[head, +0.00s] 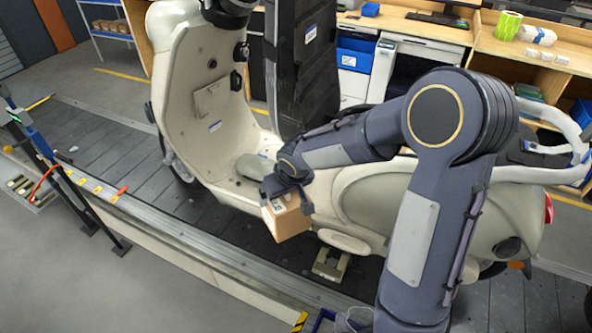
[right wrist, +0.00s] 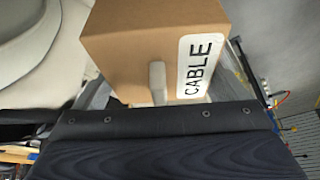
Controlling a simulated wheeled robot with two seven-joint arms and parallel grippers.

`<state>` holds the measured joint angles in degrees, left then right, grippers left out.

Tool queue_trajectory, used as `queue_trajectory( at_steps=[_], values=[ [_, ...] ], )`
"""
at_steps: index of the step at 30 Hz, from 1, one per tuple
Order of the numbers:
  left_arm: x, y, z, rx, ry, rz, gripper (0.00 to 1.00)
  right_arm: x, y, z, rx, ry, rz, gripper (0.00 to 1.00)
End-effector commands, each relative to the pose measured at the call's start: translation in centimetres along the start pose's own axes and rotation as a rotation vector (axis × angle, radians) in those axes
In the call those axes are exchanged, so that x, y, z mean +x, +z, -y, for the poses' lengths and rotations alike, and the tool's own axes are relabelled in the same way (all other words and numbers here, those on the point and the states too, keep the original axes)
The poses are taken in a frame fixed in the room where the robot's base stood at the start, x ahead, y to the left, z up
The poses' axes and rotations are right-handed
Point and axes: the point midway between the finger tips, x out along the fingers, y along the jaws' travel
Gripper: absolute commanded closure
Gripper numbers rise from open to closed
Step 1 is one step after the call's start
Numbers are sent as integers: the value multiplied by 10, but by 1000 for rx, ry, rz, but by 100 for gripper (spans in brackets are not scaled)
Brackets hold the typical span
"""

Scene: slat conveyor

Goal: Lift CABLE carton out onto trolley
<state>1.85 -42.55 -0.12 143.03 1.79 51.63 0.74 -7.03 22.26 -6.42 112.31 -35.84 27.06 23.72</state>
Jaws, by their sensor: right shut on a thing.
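The CABLE carton (head: 286,222) is a brown cardboard box. My right gripper (head: 290,197) is shut on it and holds it tilted, in front of the scooter's footwell in the head view. The right wrist view shows the carton (right wrist: 130,45) close up, with a white label reading CABLE. A pale finger of the right gripper (right wrist: 158,82) lies against its face. My left gripper is not in view. I cannot make out a trolley for certain; only a small blue frame piece (head: 322,319) shows at the bottom edge.
A cream scooter (head: 365,195) stands on the dark slat conveyor (head: 110,135), behind the carton. A dark upright panel (head: 300,70) rises beside its footwell. A blue and black stand (head: 50,150) is at the left. Grey floor (head: 120,290) is clear at the lower left.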

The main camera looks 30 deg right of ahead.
Motion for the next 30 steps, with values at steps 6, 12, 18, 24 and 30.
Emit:
queue_trajectory(
  at_steps=[6,12,18,24,30],
  values=[
    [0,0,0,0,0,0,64,19,9,16,39,18,2,45],
    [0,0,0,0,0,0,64,25,13,19,55,19,11,45],
    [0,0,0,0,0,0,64,26,15,20,52,17,21,45],
    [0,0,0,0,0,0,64,26,14,19,54,17,17,45],
    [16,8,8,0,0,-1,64,41,18,18,56,22,0,45]
  ],
)
